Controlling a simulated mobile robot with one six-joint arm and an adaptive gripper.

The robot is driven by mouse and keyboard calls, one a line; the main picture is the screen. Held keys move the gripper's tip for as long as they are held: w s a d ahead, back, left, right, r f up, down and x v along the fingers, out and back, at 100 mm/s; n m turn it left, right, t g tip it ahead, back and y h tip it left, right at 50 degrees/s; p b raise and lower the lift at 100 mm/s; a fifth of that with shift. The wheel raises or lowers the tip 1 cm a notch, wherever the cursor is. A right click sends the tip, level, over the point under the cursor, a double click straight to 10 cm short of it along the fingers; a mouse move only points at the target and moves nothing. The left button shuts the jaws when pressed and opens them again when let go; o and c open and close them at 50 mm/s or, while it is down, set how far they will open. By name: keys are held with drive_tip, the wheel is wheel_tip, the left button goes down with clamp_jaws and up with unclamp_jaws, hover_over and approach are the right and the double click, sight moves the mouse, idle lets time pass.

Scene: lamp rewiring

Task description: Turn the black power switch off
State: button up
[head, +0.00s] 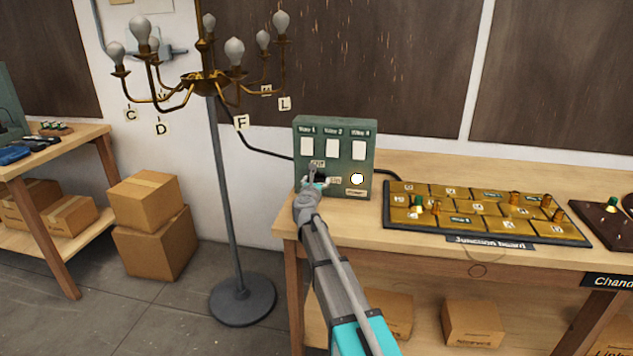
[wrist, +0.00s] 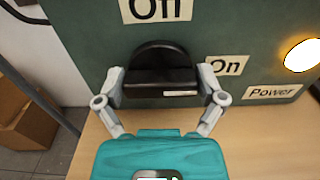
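The black power switch (wrist: 160,68) is a rounded knob on the front of a green control box (head: 335,124). A small pale mark shows at the lower right of the knob. An "Off" label (wrist: 156,8) sits above the knob and an "On" label (wrist: 227,66) to its right. My gripper (wrist: 161,82) reaches the knob, with one finger at each side, and looks closed on it. In the head view my gripper (head: 313,186) covers part of the switch. A round light (head: 357,179) on the box glows pale yellow, near a "Power" label (wrist: 273,93).
The box stands on a wooden bench (head: 410,170) beside a brass junction board (head: 480,206) with several terminals. A chandelier (head: 205,80) on a stand (head: 243,300) is to the left, its bulbs looking unlit. Cardboard boxes (head: 155,240) sit on the floor.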

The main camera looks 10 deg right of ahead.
drive_tip(key=c, duration=0.4)
drive_tip(key=shift+o, duration=0.2)
drive_tip(key=shift+n, duration=0.3)
drive_tip(key=n, duration=0.3)
drive_tip(key=shift+a, duration=0.1)
drive_tip(key=n, duration=0.4)
drive_tip(key=shift+w, duration=0.1)
drive_tip(key=n, duration=0.5)
drive_tip(key=shift+a+f+n, duration=0.1)
drive_tip(key=shift+n, duration=0.2)
drive_tip(key=n, duration=0.4)
drive_tip(key=shift+f+n, duration=0.1)
drive_tip(key=shift+n, duration=0.2)
